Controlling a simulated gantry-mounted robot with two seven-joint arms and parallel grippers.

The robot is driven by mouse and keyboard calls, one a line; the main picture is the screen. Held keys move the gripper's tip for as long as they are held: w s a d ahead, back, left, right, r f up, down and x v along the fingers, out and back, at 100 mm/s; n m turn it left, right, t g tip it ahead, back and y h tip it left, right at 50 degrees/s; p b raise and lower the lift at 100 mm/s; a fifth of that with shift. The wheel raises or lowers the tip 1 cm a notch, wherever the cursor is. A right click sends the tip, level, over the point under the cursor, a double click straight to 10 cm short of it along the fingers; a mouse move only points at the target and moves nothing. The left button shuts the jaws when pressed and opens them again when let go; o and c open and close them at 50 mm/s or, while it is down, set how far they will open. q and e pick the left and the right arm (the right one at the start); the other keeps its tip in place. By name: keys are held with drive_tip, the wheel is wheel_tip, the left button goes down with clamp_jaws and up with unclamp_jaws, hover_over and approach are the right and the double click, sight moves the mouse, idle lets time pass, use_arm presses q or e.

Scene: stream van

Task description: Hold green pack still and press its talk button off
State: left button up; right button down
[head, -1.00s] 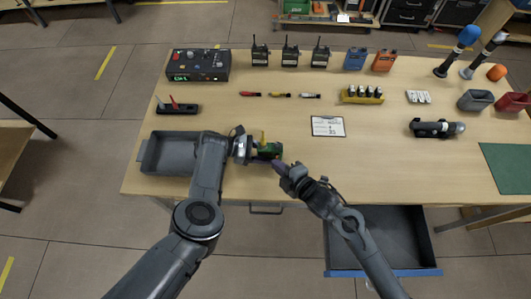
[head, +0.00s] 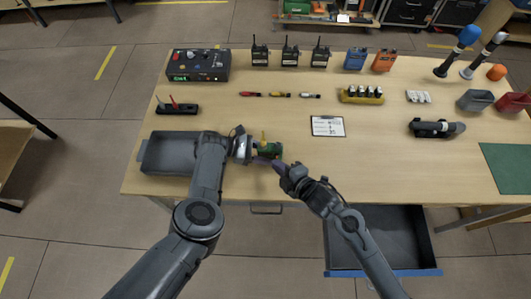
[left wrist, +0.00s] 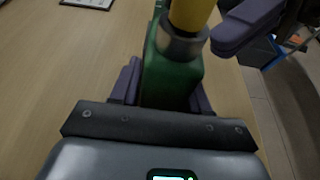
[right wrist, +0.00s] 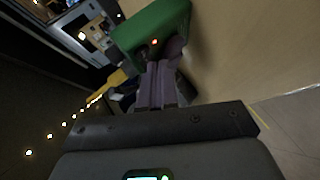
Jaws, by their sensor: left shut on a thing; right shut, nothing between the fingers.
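The green pack (head: 270,149), with a yellow stub on it, is near the front edge of the table, right of the grey tray. My left gripper (head: 254,149) is shut on it from the left; in the left wrist view its fingers flank the green body (left wrist: 168,80). My right gripper (head: 268,161) is shut and empty, its fingertips at the near side of the pack. In the right wrist view the fingertips are close to the green pack (right wrist: 155,27), just below a small red light (right wrist: 154,41). I cannot tell whether they touch, and no button shows clearly.
A grey tray (head: 145,160) lies left of my left gripper. A clipboard (head: 328,126) lies to the right. An open drawer (head: 385,240) juts out below the table on the right. Dark radios (head: 290,52) stand along the back.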

drive_tip(key=shift+w, duration=0.6)
idle(1.1)
drive_tip(key=shift+s, duration=0.65)
drive_tip(key=shift+s, duration=3)
use_arm(q)
drive_tip(key=o, duration=1.2)
